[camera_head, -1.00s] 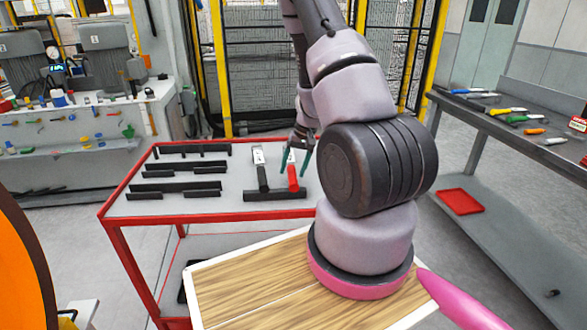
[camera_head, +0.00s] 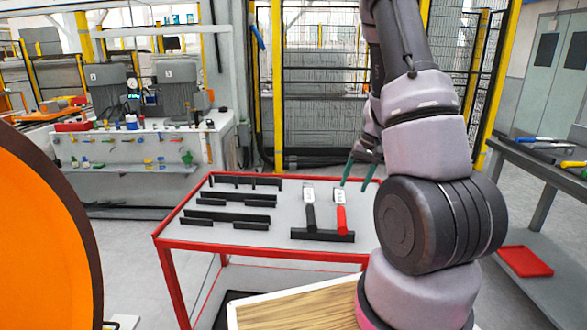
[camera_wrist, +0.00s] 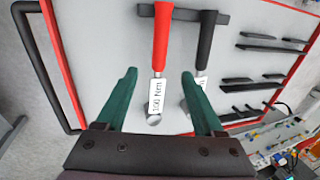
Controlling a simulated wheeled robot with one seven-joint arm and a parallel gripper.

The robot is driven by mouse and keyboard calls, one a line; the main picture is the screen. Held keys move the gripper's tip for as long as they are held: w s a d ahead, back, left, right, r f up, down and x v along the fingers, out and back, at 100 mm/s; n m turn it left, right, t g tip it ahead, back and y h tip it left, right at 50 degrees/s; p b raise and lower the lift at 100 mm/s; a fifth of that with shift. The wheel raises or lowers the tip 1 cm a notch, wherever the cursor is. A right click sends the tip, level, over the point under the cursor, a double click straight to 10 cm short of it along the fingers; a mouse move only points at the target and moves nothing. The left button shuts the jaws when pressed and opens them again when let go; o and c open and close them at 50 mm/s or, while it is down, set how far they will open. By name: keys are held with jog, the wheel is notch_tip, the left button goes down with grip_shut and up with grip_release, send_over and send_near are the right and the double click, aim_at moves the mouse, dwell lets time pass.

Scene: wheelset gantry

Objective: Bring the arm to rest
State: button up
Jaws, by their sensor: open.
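My gripper (camera_head: 358,172) is at the right part of the red-edged cart, with its green fingers apart and nothing between them that it grips. In the wrist view my gripper (camera_wrist: 160,85) is open, above the label end of a red-handled tool. The red-handled tool (camera_head: 341,218) lies on the cart with its handle on a black rack. Its tag reads 100 Nm in the wrist view (camera_wrist: 160,48). A black-handled tool (camera_head: 310,216) lies beside it on the left in the head view.
The red-edged cart (camera_head: 166,238) also bears several black racks (camera_head: 228,217). A bench (camera_head: 545,165) with tools and a red tray (camera_head: 525,261) stand at the right. A large orange round part (camera_head: 40,240) is at the left edge. Floor shows between cart and bench.

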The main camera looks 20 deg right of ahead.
jog(key=s+a+r+t, duration=0.1)
jog(key=s+a+r, duration=0.1)
jog(key=a+r, duration=0.5)
jog(key=s+a+r+t, duration=0.1)
jog(key=s+a+r, duration=0.15)
jog(key=r, duration=0.85)
jog(key=s+a+r+t, duration=0.2)
jog(key=s+a+r, duration=0.1)
jog(key=s+r, duration=0.3)
jog(key=s+a+r+t, duration=0.2)
jog(key=s+a+r, duration=0.1)
jog(key=s+r, duration=0.3)
jog(key=shift+s+a+h, duration=0.2)
jog(key=shift+s+h, duration=0.2)
jog(key=shift+s, duration=0.6)
jog(key=shift+r, duration=0.1)
